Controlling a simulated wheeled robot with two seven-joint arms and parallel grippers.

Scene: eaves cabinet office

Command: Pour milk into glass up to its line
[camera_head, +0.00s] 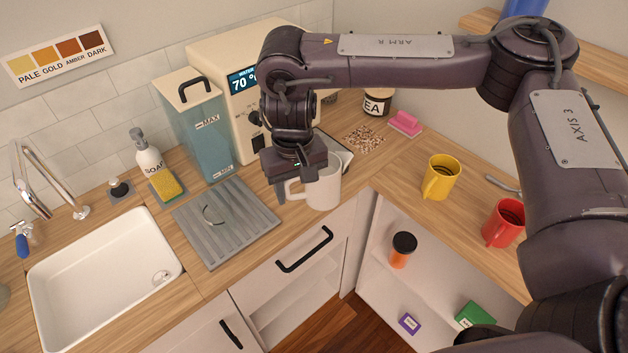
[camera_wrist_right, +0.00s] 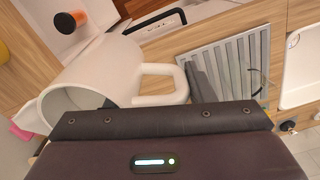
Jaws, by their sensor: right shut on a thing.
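My right gripper (camera_head: 298,180) is shut on a white mug (camera_head: 324,190) at its handle side, near the counter's front edge. The mug looks about upright, and I cannot tell if it touches the counter. The wrist view shows the mug (camera_wrist_right: 95,70), its handle (camera_wrist_right: 165,84) beside a dark finger, and part of a pale interior; I cannot make out what is in it. No glass with a line and no milk can be made out. My left gripper is not in view.
A grey ribbed drainer (camera_head: 238,243) with a thin curved item lies left of the mug, beside the sink (camera_head: 70,285). A water tank (camera_head: 200,135) and cream machine (camera_head: 225,60) stand behind. Yellow (camera_head: 441,178) and red (camera_head: 503,223) mugs stand right. The cabinet below is open.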

